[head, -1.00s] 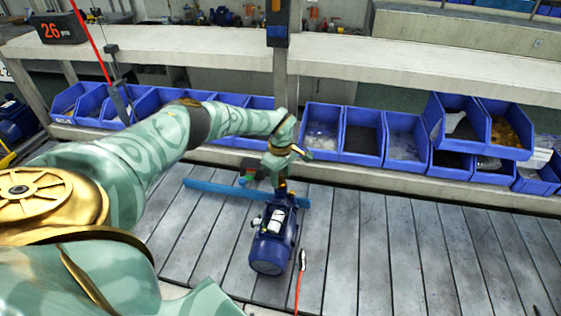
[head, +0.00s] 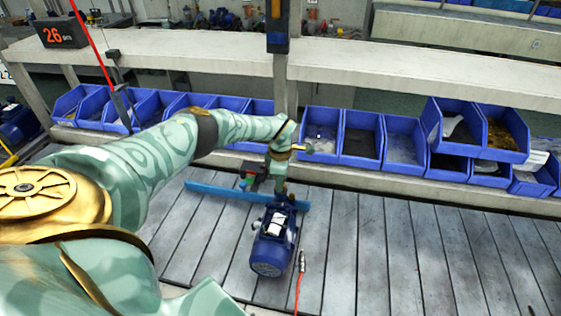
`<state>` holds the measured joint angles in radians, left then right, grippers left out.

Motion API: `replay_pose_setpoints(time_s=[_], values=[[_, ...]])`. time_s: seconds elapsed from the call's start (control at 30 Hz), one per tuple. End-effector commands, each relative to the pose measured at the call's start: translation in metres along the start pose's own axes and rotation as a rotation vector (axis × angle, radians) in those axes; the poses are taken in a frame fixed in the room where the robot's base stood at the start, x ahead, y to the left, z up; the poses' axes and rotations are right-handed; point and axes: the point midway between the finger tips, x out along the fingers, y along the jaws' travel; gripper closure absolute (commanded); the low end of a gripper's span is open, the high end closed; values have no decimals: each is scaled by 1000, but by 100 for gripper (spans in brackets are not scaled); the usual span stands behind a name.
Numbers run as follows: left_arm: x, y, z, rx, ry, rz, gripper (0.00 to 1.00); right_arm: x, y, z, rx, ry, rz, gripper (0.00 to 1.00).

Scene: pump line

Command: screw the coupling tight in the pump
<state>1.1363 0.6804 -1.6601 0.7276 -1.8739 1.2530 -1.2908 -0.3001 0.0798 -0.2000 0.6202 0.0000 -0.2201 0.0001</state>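The blue pump (head: 272,245) lies on the slatted conveyor, its rounded end toward me and a pale label on top. My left gripper (head: 281,195) is at the far end of the pump, pointing down; its fingers are too small and hidden to tell whether they are open or shut. The coupling cannot be made out; the gripper and the pump's far end cover that spot. My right gripper is not in view.
A blue bar (head: 225,192) lies across the slats behind the pump. A red cable tool (head: 301,262) hangs close to the pump's right. Blue bins (head: 404,140) line the back shelf. The slats (head: 400,255) at right are clear.

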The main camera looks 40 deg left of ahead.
Motion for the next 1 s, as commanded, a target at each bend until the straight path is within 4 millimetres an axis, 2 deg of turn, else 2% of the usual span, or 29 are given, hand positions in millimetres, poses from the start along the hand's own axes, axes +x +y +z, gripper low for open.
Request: replay_pose_setpoints(time_s=[0.23, 0.27, 0.37, 0.4, 0.53, 0.77, 1.0], values=[[0, 0, 0, 2, 0, 0, 61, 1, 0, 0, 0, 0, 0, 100], [0, 0, 0, 2, 0, 0, 67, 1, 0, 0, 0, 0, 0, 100], [0, 0, 0, 2, 0, 0, 94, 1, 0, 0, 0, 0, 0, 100], [0, 0, 0, 2, 0, 0, 100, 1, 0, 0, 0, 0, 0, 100], [1, 0, 0, 21, 0, 0, 100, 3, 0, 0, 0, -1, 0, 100], [2, 0, -1, 295, 0, 0, 100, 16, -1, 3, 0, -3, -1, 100], [0, 0, -1, 309, 0, 0, 100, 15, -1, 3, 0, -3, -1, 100]])
